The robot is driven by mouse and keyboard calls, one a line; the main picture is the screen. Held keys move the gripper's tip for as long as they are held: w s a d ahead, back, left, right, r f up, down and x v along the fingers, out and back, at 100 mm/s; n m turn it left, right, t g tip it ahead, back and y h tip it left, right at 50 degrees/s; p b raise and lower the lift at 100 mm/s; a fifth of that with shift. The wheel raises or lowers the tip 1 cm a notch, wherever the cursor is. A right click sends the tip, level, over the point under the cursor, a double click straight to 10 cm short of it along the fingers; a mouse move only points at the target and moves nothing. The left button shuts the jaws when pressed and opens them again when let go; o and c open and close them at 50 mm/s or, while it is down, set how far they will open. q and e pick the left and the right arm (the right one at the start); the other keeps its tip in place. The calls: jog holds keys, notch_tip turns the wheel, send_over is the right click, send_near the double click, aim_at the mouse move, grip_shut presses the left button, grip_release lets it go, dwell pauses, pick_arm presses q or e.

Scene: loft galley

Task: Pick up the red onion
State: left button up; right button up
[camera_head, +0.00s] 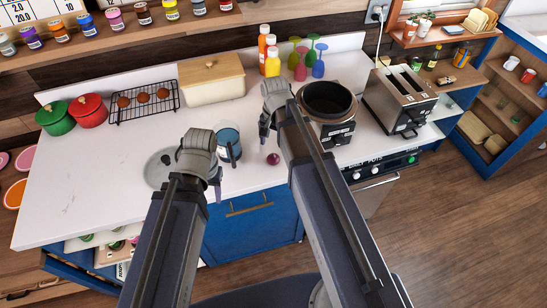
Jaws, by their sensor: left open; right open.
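A small round dark red onion (273,159) lies on the white counter near its front edge, between my two arms. My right gripper (265,128) is above the counter, a little behind and left of the onion in the picture, apart from it, and open. My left gripper (217,184) is by the counter's front edge, left of the onion, and open. Both grippers look empty, though their fingers are small and partly hidden by my wrists.
A blue-topped pot (229,141) stands between the grippers. A dark round cooker (327,100) and a toaster (399,98) stand to the right. A grey round plate (160,167) lies left. Bottles (272,62) and coloured glasses (318,68) stand behind. The left counter (95,185) is mostly clear.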

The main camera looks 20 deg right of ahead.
aim_at(273, 155)
jog(key=shift+w, duration=0.2)
notch_tip(273, 155, down, 8)
jog(key=b, duration=0.8)
jog(key=shift+a, duration=0.15)
jog(key=shift+r, duration=0.1)
jog(key=shift+c, duration=0.3)
jog(key=c, duration=1.4)
jog(key=shift+r, duration=0.1)
